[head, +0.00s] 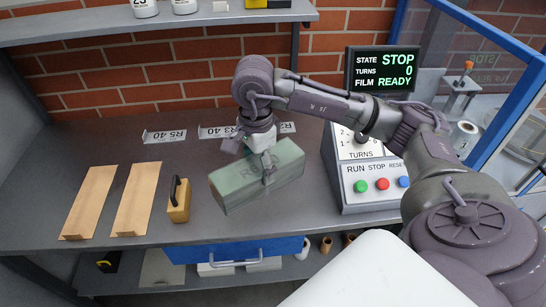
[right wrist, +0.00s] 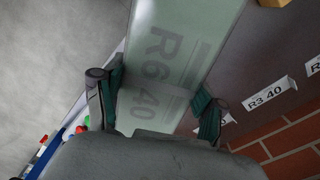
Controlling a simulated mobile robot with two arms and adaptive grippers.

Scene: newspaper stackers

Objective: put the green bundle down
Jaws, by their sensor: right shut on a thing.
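The green bundle (head: 236,190) is a pale translucent green block in the head view, over the front part of the grey counter (head: 110,215). My right gripper (head: 267,172) comes down onto it from above and is shut across its narrow width. In the right wrist view the bundle (right wrist: 185,35) reads "R6 40" and lies between the two dark green finger pads (right wrist: 158,97). It sits slightly slanted in the head view. I cannot tell whether its underside touches the counter. My left gripper is not in view.
Label holders stand at the back, including "R5 40" (head: 165,136) and "R3 40" (head: 214,131). Tan boards (head: 137,200) and a yellow block with a black handle (head: 179,200) lie left. A control box (head: 368,185) stands right. Bare counter shows between block and bundle.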

